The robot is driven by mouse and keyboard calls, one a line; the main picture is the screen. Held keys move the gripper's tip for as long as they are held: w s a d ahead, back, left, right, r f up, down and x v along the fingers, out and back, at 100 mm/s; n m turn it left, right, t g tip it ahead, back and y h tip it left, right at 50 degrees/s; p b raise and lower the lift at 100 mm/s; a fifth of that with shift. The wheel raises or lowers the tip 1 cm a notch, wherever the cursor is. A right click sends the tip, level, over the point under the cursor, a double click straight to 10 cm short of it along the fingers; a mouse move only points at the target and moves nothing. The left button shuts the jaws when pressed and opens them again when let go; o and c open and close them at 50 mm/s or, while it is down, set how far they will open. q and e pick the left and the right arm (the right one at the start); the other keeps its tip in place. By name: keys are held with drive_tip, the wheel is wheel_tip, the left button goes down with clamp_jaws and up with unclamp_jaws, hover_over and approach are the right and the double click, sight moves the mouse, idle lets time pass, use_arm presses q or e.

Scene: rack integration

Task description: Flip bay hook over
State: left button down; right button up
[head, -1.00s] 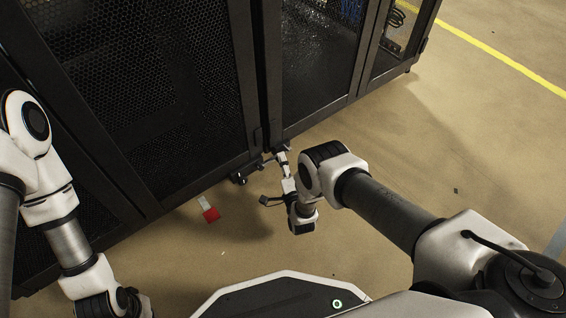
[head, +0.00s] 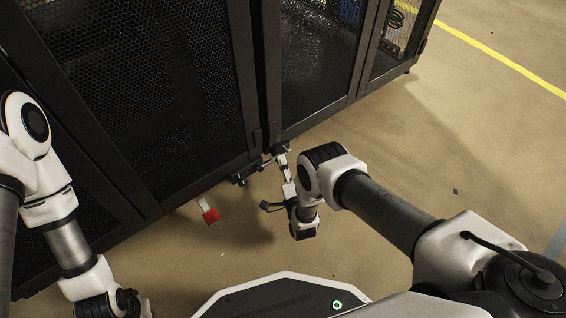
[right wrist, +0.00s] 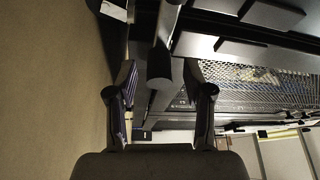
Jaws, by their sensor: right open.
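My right gripper (head: 274,158) is open, low at the gap between two black rack cabinets. In the right wrist view, a dark rounded bar (right wrist: 160,64) stands between the open fingers (right wrist: 160,84); it may be the bay hook, but I cannot be sure. The fingers lie to either side of it, with gaps showing. In the head view the hook is too small and hidden by my gripper to make out. My left gripper (head: 128,302) is at the bottom left, far from the gap, and its fingers are not clear.
The left cabinet (head: 150,90) and right cabinet (head: 312,65) have mesh doors and stand close together. A red and white tag (head: 210,215) is low by the left cabinet's bottom edge. Open floor (head: 450,130) lies to the right, with a yellow line (head: 510,62).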

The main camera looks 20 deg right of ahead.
drive_tip(key=s, duration=1)
drive_tip(key=shift+s+a+f, duration=0.2)
drive_tip(key=shift+s+f, duration=0.05)
drive_tip(key=shift+f, duration=0.2)
